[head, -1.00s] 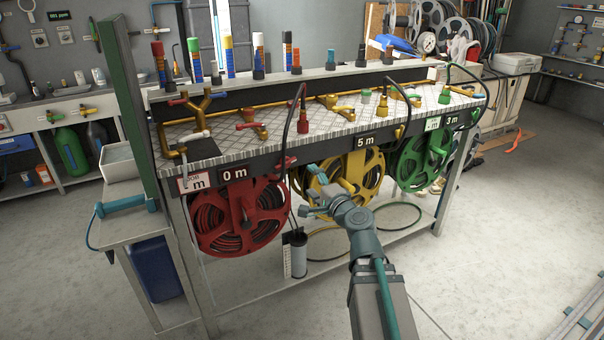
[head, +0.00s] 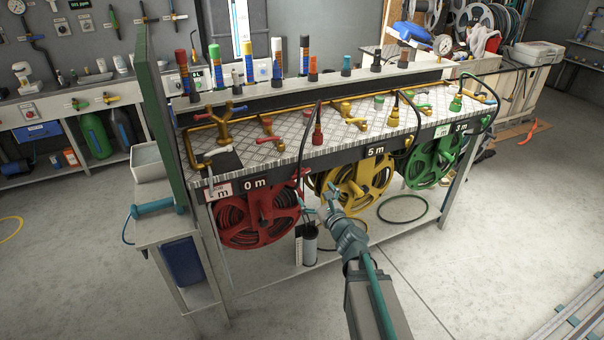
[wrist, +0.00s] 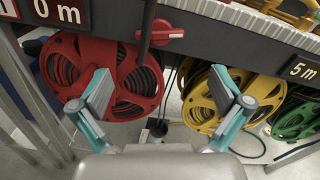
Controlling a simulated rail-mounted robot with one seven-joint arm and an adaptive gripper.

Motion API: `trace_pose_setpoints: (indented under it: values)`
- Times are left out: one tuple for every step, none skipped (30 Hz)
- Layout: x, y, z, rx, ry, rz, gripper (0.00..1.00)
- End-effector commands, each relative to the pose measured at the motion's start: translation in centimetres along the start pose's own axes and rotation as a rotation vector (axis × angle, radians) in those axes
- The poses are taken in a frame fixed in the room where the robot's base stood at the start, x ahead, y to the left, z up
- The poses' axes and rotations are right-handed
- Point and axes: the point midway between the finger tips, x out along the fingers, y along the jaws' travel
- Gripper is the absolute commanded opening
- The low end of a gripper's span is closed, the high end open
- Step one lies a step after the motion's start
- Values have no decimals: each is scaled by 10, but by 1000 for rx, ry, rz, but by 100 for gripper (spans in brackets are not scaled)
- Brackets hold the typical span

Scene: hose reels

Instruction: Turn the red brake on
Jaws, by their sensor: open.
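The red hose reel (head: 258,232) hangs under the bench's left end, below the "0 m" label. In the wrist view the red reel (wrist: 75,60) is behind my left finger. A red knob (wrist: 162,33) with a white mark is on the dark front panel, right of this reel, its bar roughly level. I take it for the red brake; a dark hose passes just left of it. My gripper (head: 328,199) is open and empty in front of the gap between the red and yellow reels. In the wrist view my gripper (wrist: 160,88) has its fingers spread, below the knob and apart from it.
The yellow reel (head: 362,190) and green reel (head: 428,165) hang to the right. A dark hose (head: 299,150) droops over the bench front near my gripper. A black-and-white canister (head: 310,245) stands below. The floor in front is clear.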

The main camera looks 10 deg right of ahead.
Motion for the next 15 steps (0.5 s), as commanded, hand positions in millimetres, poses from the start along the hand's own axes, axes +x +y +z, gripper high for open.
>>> trace_pose_setpoints:
  values:
    - [4,0,0,1,0,1,100]
    - [7,0,0,0,0,1,100]
    - [11,0,0,-1,-1,1,100]
    - [14,0,0,-1,-1,2,100]
    - [18,0,1,-2,-1,2,100]
    - [24,0,1,-2,-1,2,100]
    - [28,0,1,-3,0,3,100]
    - [33,-1,1,-4,0,2,100]
    - [40,-1,1,-4,0,2,100]
    - [45,-1,1,-4,0,2,100]
    - [50,-1,1,-4,0,2,100]
    - [57,-1,1,-4,0,2,100]
    - [63,-1,1,-4,-1,2,100]
    - [68,-1,1,-4,-1,3,100]
    - [75,-1,1,-5,-1,3,100]
